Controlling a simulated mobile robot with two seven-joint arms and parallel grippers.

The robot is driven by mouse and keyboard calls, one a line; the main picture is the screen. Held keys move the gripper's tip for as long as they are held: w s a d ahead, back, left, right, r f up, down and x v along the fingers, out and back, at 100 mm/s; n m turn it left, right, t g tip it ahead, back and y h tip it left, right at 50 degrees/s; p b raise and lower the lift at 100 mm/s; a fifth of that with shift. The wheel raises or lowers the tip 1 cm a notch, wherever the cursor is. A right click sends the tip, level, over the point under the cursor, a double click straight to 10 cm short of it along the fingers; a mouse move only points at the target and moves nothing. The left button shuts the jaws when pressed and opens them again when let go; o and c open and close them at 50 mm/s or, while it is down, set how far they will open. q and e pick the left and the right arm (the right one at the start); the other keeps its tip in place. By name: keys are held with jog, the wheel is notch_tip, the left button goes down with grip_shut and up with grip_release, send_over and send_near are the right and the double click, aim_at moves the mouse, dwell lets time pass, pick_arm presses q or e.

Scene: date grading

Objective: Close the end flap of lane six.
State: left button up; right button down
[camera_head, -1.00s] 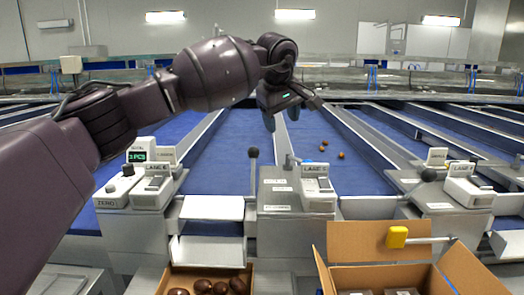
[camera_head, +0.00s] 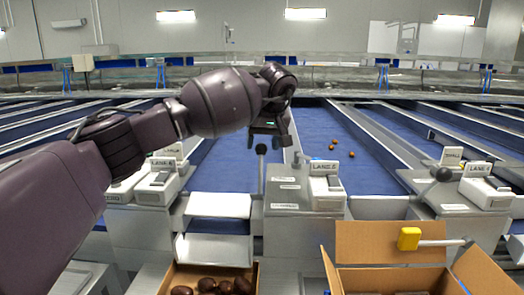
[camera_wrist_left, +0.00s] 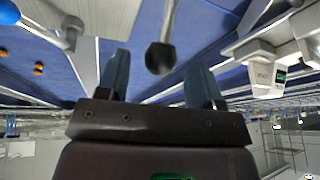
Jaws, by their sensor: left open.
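The left console (camera_head: 157,185) carries a sign that seems to read lane 6. To its right, a pale plate (camera_head: 220,206) spans the belt's near end above a second pale plate (camera_head: 214,249); I cannot tell which is the flap. A lever with a dark knob (camera_head: 262,150) stands upright at the right of this lane end. My left gripper (camera_head: 268,141) is open over the lever, fingers pointing down. In the left wrist view the dark knob (camera_wrist_left: 160,58) shows between and beyond the two fingers (camera_wrist_left: 158,80), with no visible contact. My right gripper is not in view.
The centre console (camera_head: 325,192) stands right of the lever, with a blue-tipped lever (camera_wrist_left: 10,12) near it. Several dates (camera_head: 332,147) lie on the belt behind. An open carton (camera_head: 390,243) and a box of dark dates (camera_head: 170,278) stand in front.

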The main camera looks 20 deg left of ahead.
pick_arm(q)
jog(key=shift+x, duration=1.25)
grip_shut()
